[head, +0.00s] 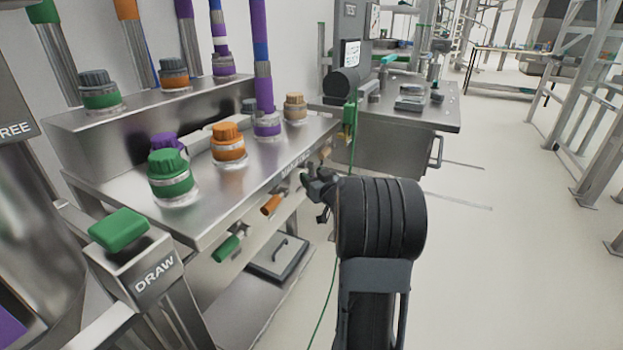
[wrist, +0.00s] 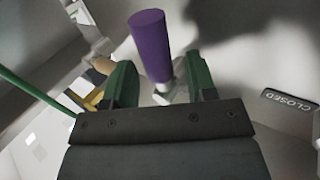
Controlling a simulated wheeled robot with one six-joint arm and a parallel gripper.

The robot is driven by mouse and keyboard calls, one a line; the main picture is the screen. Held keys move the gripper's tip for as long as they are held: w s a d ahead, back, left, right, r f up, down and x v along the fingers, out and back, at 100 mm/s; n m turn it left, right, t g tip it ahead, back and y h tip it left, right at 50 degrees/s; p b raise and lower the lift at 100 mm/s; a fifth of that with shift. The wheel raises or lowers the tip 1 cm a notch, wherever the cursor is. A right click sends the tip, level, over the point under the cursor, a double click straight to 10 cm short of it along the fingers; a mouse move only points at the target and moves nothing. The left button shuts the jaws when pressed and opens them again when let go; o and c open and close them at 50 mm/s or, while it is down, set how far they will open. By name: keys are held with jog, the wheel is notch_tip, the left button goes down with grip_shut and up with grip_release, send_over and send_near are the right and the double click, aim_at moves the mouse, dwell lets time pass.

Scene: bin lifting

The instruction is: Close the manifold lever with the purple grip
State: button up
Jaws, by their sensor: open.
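The purple grip (wrist: 152,45) of the manifold lever shows in the wrist view, on a pale metal stem (wrist: 166,92). My gripper (wrist: 160,63) is open, with one green finger on each side of the lever. The grip reaches out past the fingertips; I cannot tell whether either finger touches it. A "CLOSED" label (wrist: 290,103) is on the panel to the right. In the head view my gripper (head: 321,190) is at the front of the steel manifold bench, and I cannot make out the purple grip there.
A green lever (head: 228,248) and an orange lever (head: 271,205) stick out along the same bench front. A tan lever grip (wrist: 104,65) is left of the purple one. A green cable (head: 326,290) hangs close to my arm. The floor to the right is clear.

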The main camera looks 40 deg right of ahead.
jog(key=shift+w, duration=0.55)
jog(key=shift+c, duration=0.2)
grip_shut()
